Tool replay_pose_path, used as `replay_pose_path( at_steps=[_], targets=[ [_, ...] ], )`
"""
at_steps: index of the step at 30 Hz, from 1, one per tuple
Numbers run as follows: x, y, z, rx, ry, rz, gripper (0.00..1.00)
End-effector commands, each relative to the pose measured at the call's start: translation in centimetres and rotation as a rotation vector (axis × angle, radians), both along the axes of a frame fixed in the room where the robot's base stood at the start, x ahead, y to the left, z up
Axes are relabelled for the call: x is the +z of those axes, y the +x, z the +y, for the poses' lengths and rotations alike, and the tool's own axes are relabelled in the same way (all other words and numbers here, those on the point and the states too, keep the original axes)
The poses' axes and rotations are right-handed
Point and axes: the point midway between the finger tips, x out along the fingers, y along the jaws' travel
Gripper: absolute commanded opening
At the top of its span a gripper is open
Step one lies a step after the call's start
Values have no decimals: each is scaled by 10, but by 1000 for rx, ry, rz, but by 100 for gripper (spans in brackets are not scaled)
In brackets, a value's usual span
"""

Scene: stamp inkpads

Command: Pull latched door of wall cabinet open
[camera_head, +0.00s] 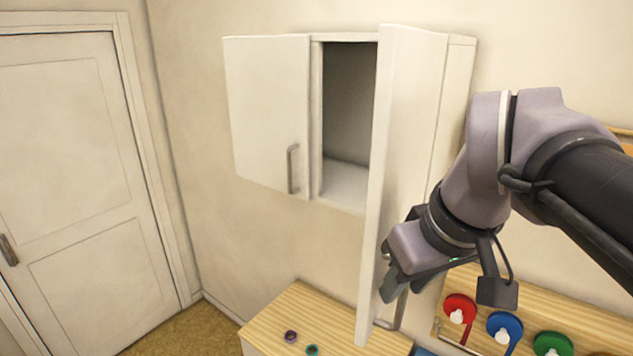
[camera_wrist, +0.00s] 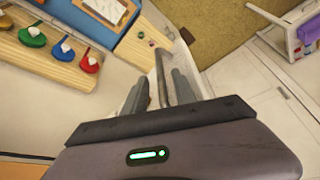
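The wall cabinet (camera_head: 460,75) is white with two doors. Its left door (camera_head: 268,110) is shut and has a grey bar handle (camera_head: 292,168). Its right door (camera_head: 405,120) stands swung well out from the front, showing the empty-looking grey interior (camera_head: 348,105). My gripper (camera_head: 392,288) is at the lower part of the right door, by its bar handle (camera_head: 401,310). In the wrist view my gripper (camera_wrist: 160,92) has its fingers apart, with the handle (camera_wrist: 160,72) between them. Gaps seem to show on both sides of the bar. Any contact deeper between the fingers is unclear.
Below stands a wooden-topped counter (camera_head: 285,315) with small round pads (camera_head: 312,350). A wooden rack with red (camera_head: 460,308), blue (camera_head: 505,326) and green (camera_head: 552,344) discs is at the lower right. A closed room door (camera_head: 70,170) is at the left. Floor shows between them.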

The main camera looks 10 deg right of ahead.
Motion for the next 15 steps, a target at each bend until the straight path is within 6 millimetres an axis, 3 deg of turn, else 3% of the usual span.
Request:
replay_pose_path(
  at_steps=[8, 15],
  targets=[
    [6, -1, 0, 0, -1, -4, 33],
    [58, -18, -4, -2, -2, -7, 33]
  ],
)
